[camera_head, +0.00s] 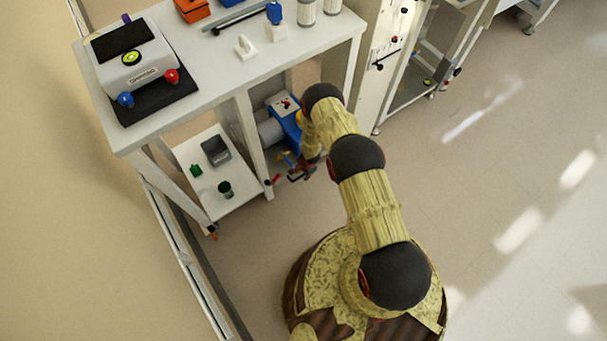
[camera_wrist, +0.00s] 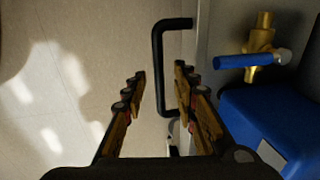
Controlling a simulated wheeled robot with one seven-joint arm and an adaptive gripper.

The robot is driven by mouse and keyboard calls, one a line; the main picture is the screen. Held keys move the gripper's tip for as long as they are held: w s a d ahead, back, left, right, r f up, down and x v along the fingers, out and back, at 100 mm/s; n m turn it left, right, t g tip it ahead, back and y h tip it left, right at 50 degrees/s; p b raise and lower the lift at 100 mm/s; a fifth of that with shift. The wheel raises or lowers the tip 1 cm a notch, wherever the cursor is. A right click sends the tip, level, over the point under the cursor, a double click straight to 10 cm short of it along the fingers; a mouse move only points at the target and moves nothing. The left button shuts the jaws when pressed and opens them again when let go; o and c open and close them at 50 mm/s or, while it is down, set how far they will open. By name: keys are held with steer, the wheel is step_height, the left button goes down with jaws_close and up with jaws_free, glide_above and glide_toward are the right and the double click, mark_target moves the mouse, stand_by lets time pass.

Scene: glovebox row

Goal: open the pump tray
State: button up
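The pump tray shows in the wrist view as a pale grey front edge (camera_wrist: 202,40) with a black U-shaped handle (camera_wrist: 158,70). My gripper (camera_wrist: 160,72) is open, with one finger on each side of the handle's long bar in the picture. The blue pump (camera_wrist: 265,125) is behind the tray front, beside a brass valve with a blue lever (camera_wrist: 250,60). In the head view my gripper (camera_head: 300,172) is low beside the bench, near the pump (camera_head: 287,122); the handle is hard to make out there.
A white bench (camera_head: 220,75) stands above, carrying a grey device (camera_head: 135,65) and an orange box (camera_head: 192,9). A tall cabinet is to the right. The floor (camera_head: 480,190) is clear at right.

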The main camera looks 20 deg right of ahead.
steer(key=shift+c, duration=0.8)
jaws_close()
